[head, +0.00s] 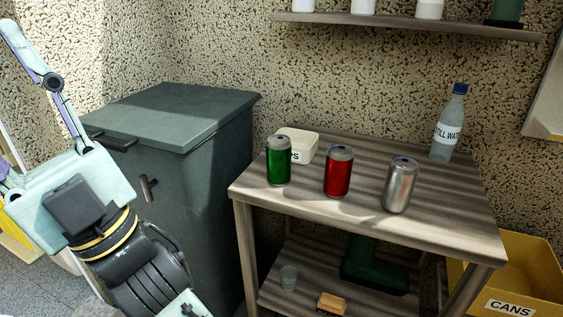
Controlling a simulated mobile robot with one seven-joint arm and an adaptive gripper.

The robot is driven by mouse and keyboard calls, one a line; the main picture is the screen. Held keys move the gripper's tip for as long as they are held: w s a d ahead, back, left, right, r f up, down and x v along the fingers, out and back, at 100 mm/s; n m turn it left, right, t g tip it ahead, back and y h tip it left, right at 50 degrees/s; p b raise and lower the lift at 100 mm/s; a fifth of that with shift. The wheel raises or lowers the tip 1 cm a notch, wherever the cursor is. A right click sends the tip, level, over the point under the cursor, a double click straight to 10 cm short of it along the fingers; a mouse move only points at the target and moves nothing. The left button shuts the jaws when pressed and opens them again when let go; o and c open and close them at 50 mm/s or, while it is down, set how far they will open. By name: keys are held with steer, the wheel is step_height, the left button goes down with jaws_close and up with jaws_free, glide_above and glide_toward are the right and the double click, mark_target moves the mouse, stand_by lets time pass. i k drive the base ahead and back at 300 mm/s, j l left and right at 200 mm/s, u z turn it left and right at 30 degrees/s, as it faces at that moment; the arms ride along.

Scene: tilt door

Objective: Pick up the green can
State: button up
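The green can (278,161) stands upright on the top board of a wooden table (390,224), near its left end. It has a silver top and looks closed. A small cream tub (298,143) stands just behind it, its label partly hidden by the can. My gripper (72,188) is at the left edge, well apart from the can and left of the table. Its pale body and one jointed finger show, but the fingertips are not clearly in view, so I cannot tell its opening. Nothing is seen held.
A red can (338,172) and a plain silver can (399,187) stand to the right of the green can. A water bottle (449,125) stands at the back right. A dark bin (185,117) stands left of the table; a wall shelf (400,23) hangs above. A yellow crate (525,262) labelled CANS stands at right.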

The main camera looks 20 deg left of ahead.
mark_target(279, 163)
steer(key=l+u, duration=1.2)
